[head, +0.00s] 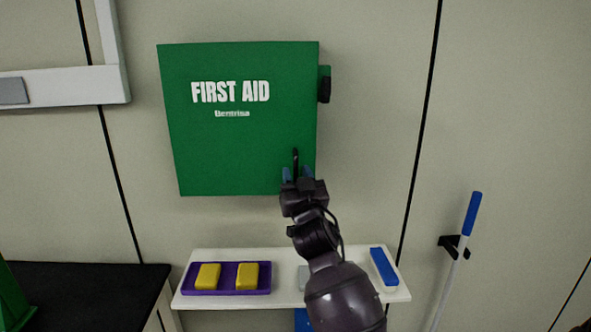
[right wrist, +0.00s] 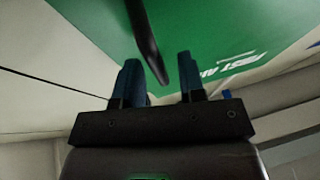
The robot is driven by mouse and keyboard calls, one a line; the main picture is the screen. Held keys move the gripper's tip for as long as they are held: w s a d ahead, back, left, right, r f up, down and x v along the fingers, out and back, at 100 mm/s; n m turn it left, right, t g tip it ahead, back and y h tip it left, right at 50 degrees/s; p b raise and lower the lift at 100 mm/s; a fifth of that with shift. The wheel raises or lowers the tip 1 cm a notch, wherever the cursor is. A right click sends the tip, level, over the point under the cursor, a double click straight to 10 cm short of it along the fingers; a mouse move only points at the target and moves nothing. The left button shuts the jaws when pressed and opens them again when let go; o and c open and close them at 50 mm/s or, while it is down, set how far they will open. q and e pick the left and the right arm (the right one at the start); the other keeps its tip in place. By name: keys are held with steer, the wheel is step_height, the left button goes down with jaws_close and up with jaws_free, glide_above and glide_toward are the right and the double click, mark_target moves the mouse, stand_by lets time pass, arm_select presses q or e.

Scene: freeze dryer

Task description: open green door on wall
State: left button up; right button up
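The green door (head: 240,130) is the front of a first aid cabinet on the wall, with white "FIRST AID" lettering. It looks shut. Its black handle (head: 295,158) is a thin bar near the lower right corner; it also shows in the right wrist view (right wrist: 145,40). My right gripper (head: 297,175) is at the handle's lower end. In the right wrist view, its two blue fingers (right wrist: 158,75) are open, one on each side of the handle, with gaps visible on both sides. My left gripper is not in view.
A white shelf (head: 285,298) below the cabinet holds a purple tray (head: 228,291) with yellow blocks (head: 208,276) and a blue item (head: 383,266). A black-topped bench (head: 90,290) stands at lower left. A blue-handled pole (head: 472,212) leans in a wall clip at right.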

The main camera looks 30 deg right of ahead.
steer(key=shift+w+d+r, duration=0.2)
steer(key=shift+w+d, duration=0.05)
steer(key=shift+w, duration=0.2)
jaws_close()
steer(key=shift+s+a, duration=0.1)
steer(key=shift+a, duration=0.05)
